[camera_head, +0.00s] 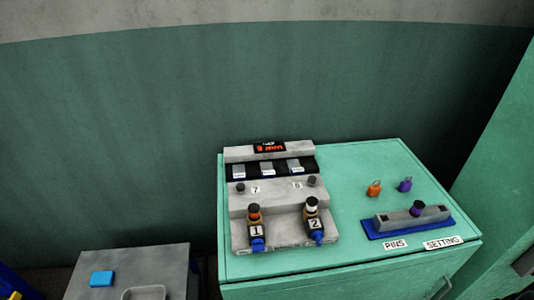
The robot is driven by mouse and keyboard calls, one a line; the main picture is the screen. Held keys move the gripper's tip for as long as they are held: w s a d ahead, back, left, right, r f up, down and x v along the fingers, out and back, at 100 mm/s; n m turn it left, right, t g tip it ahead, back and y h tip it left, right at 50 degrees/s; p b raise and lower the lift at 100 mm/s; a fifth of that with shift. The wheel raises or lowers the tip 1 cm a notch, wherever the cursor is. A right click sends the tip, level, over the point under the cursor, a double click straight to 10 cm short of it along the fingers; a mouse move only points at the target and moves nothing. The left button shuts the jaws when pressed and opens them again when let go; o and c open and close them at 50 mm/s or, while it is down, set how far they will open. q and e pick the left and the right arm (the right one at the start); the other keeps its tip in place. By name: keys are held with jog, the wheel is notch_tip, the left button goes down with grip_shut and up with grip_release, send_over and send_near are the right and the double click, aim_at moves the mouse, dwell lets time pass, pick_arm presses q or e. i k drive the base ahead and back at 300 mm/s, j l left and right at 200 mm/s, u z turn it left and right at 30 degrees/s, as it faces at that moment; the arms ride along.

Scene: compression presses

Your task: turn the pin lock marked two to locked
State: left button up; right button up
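The pin lock marked 2 (314,224) is at the right front of the grey press block (280,208). It has a dark knob with a pale band on top and a blue part at its foot, which points down and slightly right. The pin lock marked 1 (256,229) stands to its left, with an orange band under its dark knob and a blue foot. The lock state of either is too small to read. Neither of my grippers can be made out in the head view.
The block stands on a green cabinet (360,160). A red display (269,148) tops the block. A lower grey table (130,262) with a blue block (102,278) is at left.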

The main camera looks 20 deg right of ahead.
aim_at(317, 236)
jog(key=l+z, duration=0.15)
jog(key=z, duration=0.3)
jog(key=l+z, duration=0.15)
jog(key=z, duration=0.35)
